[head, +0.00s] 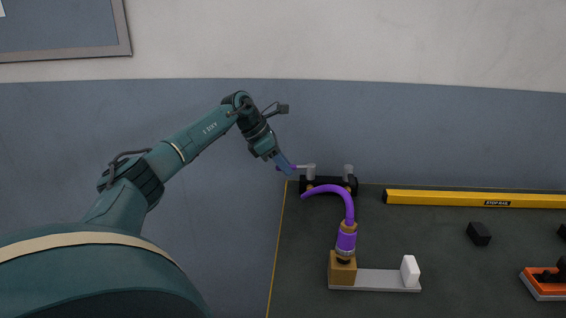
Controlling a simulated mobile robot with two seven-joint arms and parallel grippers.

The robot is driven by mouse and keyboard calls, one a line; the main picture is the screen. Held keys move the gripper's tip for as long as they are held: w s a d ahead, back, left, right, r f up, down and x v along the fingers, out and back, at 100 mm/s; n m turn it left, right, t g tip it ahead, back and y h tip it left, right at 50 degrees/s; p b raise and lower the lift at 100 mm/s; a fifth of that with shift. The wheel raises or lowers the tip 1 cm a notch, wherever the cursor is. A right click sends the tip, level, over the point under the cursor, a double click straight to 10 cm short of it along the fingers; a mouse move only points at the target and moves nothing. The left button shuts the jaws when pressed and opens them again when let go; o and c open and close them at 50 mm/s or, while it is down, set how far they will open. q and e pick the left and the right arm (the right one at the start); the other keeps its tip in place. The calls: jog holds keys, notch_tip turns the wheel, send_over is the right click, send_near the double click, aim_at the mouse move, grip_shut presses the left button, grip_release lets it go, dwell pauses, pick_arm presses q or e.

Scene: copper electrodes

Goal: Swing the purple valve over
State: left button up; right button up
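A black fixture (328,186) with two grey posts stands at the back left of the dark table. A thick purple curved tube (347,204) rises from a brass block (342,269) in front of the fixture. My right gripper is out of view.
A grey plate (375,279) with a white block (410,271) extends right of the brass block. A yellow level (460,199) lies along the back edge. A black block (479,233) and an orange tray (531,283) sit right. The middle is clear.

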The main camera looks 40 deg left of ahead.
pick_arm(q)
jog(key=shift+o, duration=0.6)
notch_tip(320, 180, up, 6)
jog(key=p, duration=0.6)
jog(key=shift+r, duration=0.1)
jog(key=v, duration=1.3)
